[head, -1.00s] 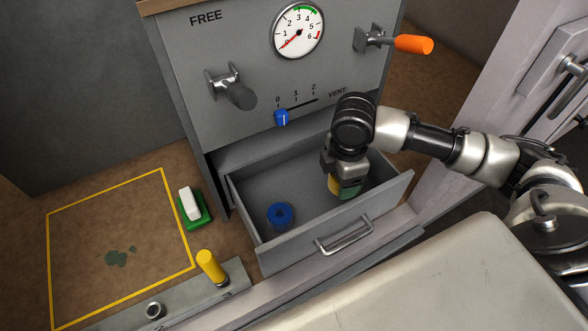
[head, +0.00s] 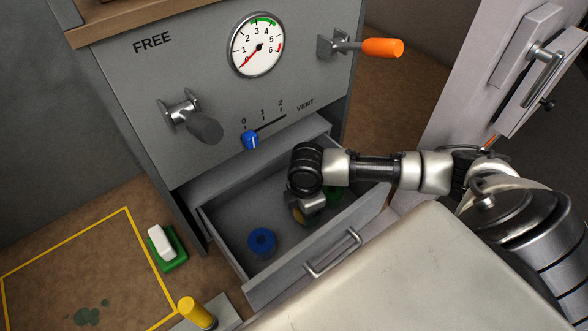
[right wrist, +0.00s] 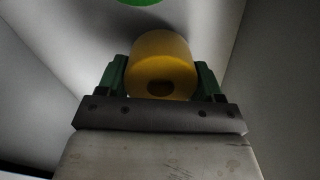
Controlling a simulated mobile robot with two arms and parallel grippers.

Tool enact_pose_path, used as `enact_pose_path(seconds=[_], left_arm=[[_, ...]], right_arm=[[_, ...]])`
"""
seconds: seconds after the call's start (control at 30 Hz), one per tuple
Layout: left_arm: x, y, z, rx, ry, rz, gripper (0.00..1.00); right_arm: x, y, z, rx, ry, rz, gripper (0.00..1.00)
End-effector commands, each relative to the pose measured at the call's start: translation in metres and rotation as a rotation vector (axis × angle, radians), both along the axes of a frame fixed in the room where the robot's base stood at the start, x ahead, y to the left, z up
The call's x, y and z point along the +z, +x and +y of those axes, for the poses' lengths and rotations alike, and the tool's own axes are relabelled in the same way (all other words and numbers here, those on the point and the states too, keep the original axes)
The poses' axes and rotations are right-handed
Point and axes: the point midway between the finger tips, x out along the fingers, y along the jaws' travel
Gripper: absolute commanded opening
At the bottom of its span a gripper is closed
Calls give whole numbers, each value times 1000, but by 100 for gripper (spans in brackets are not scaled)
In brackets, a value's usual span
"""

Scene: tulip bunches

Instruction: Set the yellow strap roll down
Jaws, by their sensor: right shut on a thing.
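The yellow strap roll (right wrist: 160,62) is between the green fingers of my right gripper (right wrist: 160,85), which is shut on it. In the head view a sliver of the yellow roll (head: 298,215) shows under my right gripper (head: 307,216), inside the open drawer (head: 232,232). The wrist hides most of it there. I cannot tell whether the roll touches the drawer floor. My left gripper is not in view.
A blue roll (head: 262,241) stands in the drawer, left of my gripper. A green round thing (right wrist: 140,1) lies ahead of the yellow roll, and green (head: 335,192) also shows behind my wrist. The drawer front (head: 285,277) and walls are close. An orange-handled lever (head: 382,47) sticks out above.

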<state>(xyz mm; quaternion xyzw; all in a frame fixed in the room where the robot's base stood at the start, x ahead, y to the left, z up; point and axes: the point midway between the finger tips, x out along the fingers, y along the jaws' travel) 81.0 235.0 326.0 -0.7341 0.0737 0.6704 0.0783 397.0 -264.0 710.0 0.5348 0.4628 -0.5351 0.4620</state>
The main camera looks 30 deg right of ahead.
Motion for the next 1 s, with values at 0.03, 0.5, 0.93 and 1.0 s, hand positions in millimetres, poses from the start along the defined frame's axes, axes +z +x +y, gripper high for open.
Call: enact_pose_path(seconds=[0.03,0.5,0.93,1.0], left_arm=[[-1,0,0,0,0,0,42],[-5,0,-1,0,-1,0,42],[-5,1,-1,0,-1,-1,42],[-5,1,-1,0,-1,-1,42]], right_arm=[[-5,0,0,-1,0,0,38],[-20,40,3,-1,-1,0,38],[-23,40,3,0,0,-2,74],[-23,40,3,0,-1,-2,85]])
